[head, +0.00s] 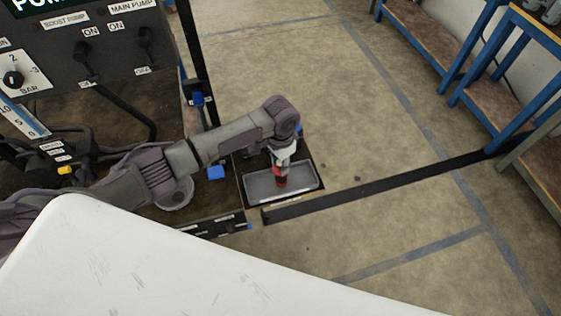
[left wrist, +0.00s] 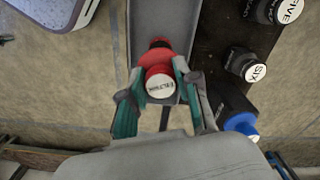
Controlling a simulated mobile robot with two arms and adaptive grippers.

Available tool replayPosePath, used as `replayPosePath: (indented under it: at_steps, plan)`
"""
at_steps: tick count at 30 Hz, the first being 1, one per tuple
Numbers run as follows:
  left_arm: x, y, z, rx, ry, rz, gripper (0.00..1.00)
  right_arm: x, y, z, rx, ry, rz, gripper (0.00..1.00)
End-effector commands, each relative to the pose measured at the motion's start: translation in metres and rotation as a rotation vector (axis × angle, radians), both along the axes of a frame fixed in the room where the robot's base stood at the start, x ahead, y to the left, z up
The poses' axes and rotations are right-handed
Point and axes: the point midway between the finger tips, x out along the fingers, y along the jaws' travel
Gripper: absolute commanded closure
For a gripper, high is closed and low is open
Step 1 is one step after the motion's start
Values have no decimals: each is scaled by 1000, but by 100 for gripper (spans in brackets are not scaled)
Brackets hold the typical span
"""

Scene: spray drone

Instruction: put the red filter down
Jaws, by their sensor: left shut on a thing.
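The red filter (left wrist: 158,76) shows in the left wrist view as a red body with a white, lettered round end. My left gripper (left wrist: 160,92) is shut on it, with a teal-lined finger on each side. In the head view the red filter (head: 280,179) shows as a small red piece below my left gripper (head: 281,168), over a shallow grey tray (head: 305,187). I cannot tell whether the filter touches the tray floor. My right gripper is in neither view.
A dark panel with switches (head: 85,45) stands at the upper left. A black bar (head: 400,185) runs right from the tray. Several black capped containers (left wrist: 240,62) stand beside the tray in the left wrist view. Blue-framed benches (head: 500,75) stand at the upper right; floor between is clear.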

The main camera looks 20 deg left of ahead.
Motion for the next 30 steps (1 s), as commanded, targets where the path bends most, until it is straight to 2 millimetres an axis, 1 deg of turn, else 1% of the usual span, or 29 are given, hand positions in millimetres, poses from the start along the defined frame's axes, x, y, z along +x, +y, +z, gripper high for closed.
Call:
replayPosePath:
  at_steps: [1, 2, 3, 6, 14, 17, 20, 30]
  plan:
    - [0, 0, -2, -1, 1, 0, 100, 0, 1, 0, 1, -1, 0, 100]
    - [0, 0, -2, 0, 0, 0, 63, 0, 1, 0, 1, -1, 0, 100]
    - [0, 0, -2, 0, 0, 0, 57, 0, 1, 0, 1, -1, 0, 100]
    - [0, 0, -2, 1, 1, 0, 43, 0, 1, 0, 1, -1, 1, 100]
    - [0, 0, -1, 1, 1, 0, 43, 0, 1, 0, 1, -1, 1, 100]
    - [0, 0, 4, 0, 0, 0, 43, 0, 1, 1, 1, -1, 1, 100]
    - [1, -1, 17, -2, -3, -1, 43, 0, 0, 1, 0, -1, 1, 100]
    - [1, -1, 88, -2, -3, -1, 43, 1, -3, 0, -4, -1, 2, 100]
